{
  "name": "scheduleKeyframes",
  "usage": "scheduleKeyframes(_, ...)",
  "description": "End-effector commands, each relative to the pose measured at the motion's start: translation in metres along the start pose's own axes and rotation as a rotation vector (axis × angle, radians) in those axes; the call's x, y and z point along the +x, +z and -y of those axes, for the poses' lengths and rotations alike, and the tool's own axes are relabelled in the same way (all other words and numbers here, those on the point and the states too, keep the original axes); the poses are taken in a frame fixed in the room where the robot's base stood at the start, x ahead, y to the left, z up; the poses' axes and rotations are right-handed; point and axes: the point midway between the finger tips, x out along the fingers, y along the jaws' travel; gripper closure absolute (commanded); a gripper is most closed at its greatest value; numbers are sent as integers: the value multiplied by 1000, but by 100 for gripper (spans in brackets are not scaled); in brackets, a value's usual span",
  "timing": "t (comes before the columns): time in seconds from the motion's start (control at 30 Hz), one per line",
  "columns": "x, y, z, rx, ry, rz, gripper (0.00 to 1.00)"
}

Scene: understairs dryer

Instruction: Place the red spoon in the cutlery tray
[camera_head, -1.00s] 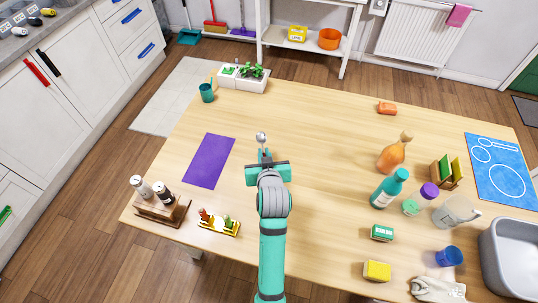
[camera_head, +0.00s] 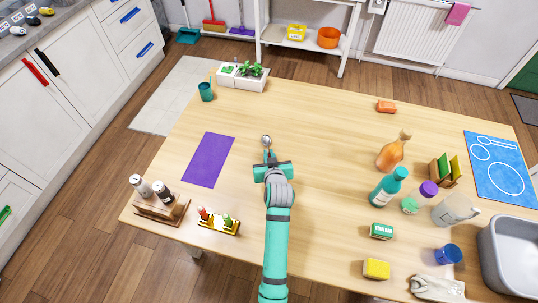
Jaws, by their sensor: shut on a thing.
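A spoon (camera_head: 265,139) with a shiny silver bowl sticks out past the tips of my gripper (camera_head: 267,157). My gripper is shut on it over the left-middle of the table, with the bowl pointing to the far side. The spoon's handle is mostly hidden by the fingers, so its red colour is hard to confirm. I cannot tell how high it is above the wood. I cannot clearly make out a cutlery tray in this view.
A purple mat (camera_head: 208,160) lies to the left. White planters (camera_head: 243,82) and a teal mug (camera_head: 206,92) stand at the far left. Bottles (camera_head: 388,187), a jug (camera_head: 455,211) and a grey basin (camera_head: 488,258) crowd the right. The table's centre is clear.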

Motion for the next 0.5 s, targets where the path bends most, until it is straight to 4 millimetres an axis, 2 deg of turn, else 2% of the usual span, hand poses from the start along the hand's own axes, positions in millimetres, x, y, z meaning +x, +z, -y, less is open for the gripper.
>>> scheduleKeyframes(0.17, 1, 1, 0, 0, 0, 0, 100)
scheduleKeyframes(0.2, 1, 1, 0, 0, 0, 0, 87)
scheduleKeyframes(0.27, 1, 1, 0, 0, 0, 0, 72)
scheduleKeyframes(0.5, 0, 1, 0, 0, 0, 0, 72)
